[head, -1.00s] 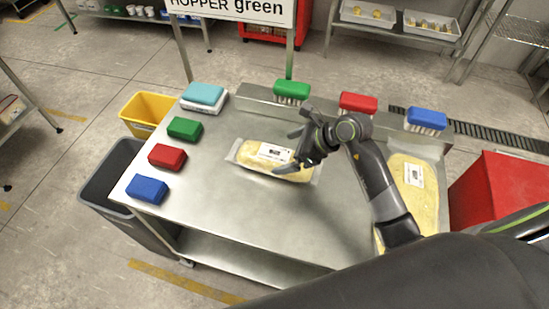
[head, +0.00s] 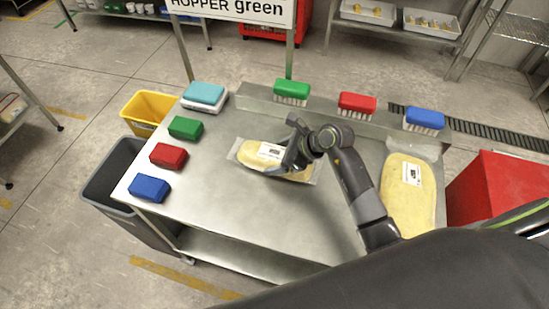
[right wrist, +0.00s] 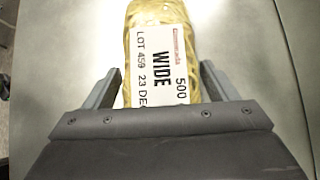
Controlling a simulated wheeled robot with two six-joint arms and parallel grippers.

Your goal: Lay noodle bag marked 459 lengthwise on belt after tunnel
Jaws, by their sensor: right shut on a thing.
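The noodle bag marked 459 (head: 255,154) lies on the steel table, yellow in a clear wrapper with a white label. In the right wrist view the bag (right wrist: 160,25) shows its label reading LOT 459, WIDE and 500. My right gripper (head: 291,160) is shut on the bag across its width, with one finger along each side in the right wrist view (right wrist: 154,90). The arm hides part of the bag's right end. My left gripper is not in view. I see no belt or tunnel that I can make out.
A second noodle bag (head: 408,200) lies at the table's right end. Brushes (head: 292,90) stand on the back ledge; coloured blocks (head: 150,188) line the left side. Yellow (head: 147,108) and grey (head: 108,170) bins stand left, a red bin (head: 505,190) right. The steel table's (head: 240,215) front middle is clear.

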